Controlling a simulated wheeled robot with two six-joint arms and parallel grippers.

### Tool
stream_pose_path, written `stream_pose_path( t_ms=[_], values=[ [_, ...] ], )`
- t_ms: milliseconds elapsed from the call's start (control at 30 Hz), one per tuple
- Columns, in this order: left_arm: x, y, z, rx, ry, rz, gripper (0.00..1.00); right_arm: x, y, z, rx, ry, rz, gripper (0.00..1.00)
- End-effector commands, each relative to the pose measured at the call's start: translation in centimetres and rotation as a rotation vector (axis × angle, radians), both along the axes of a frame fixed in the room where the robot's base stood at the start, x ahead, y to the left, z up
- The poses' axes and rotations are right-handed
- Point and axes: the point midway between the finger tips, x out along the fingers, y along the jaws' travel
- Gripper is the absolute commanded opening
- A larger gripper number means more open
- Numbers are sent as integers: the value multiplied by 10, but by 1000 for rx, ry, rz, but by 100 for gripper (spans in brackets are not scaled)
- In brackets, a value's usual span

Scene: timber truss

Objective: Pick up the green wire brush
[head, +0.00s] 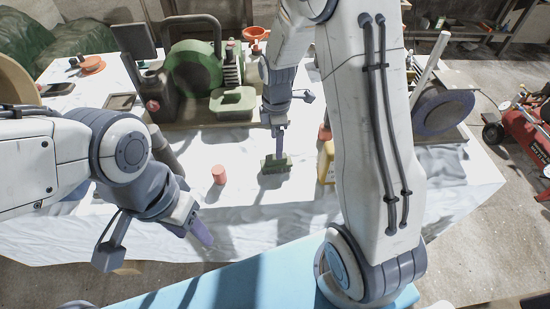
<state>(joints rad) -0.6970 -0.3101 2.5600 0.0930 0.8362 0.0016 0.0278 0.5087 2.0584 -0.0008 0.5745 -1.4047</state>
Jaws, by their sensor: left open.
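The green wire brush (276,167) appears as a small green block on the white-covered table, near the middle. My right gripper (279,148) points straight down at it, with its fingers seen edge-on and reaching the top of the block. I cannot tell whether they are closed on it. My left gripper (201,232) is open over the table's front edge, left of and nearer than the brush. It points down to the right and looks empty.
A salmon-coloured cylinder (219,174) stands left of the brush, and a yellow object (326,163) is to its right, partly hidden by my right arm. A green machine (193,70) and a green tray (232,103) stand behind. The cloth around the cylinder is clear.

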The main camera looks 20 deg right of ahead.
Motion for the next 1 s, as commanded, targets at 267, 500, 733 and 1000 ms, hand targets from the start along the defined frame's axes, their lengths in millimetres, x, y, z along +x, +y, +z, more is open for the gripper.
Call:
stream_pose_path(
  t_ms=[267,500,733,1000],
  values=[
    [0,0,6,0,0,0,50,-1,3,-30,0,2,2,82],
    [0,0,22,0,0,1,50,-4,3,-55,0,6,2,82],
    [0,0,26,0,0,1,50,-4,2,-79,0,2,1,82],
    [0,0,25,0,0,1,50,-3,2,-81,0,0,1,75]
  ],
)
